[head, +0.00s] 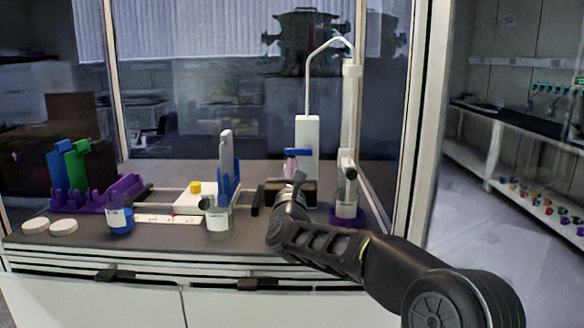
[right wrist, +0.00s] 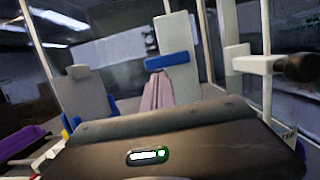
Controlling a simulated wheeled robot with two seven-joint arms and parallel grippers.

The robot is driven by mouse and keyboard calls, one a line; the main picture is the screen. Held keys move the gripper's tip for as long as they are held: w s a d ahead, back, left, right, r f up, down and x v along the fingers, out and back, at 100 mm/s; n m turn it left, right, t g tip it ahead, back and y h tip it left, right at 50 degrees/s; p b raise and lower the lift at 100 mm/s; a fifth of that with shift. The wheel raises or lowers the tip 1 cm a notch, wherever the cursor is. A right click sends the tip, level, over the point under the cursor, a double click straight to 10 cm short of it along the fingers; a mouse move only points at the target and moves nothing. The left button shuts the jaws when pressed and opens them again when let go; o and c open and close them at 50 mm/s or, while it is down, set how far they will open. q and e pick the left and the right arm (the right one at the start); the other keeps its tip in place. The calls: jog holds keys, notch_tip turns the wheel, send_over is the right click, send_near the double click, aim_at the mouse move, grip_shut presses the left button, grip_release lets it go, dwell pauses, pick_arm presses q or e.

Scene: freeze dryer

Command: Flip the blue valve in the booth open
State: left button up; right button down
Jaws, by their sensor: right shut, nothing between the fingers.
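The blue valve (head: 298,152) is a small handle lying crosswise on the front of a tall white block in the booth. It also shows in the right wrist view (right wrist: 168,61), roughly level. My right gripper (head: 290,164) reaches into the booth from the right and is shut and empty. Its pinkish-grey fingers, seen in the right wrist view (right wrist: 158,80), point up at the valve, with their tips just below the handle's left part. I cannot tell whether they touch it. My left gripper is not in view.
A clamp stand with a white tube (head: 346,209) stands right of the valve. A blue holder with a grey piece (head: 226,160) stands to its left. Further left are a blue-filled bottle (head: 120,220), a purple rack (head: 98,196) and white discs (head: 63,226). The booth's right frame (head: 417,120) is near my arm.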

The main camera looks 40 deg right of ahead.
jog(key=shift+a+m+b, duration=0.1)
jog(key=shift+m+b, duration=0.3)
jog(key=shift+b, duration=0.2)
jog(key=shift+r, duration=0.1)
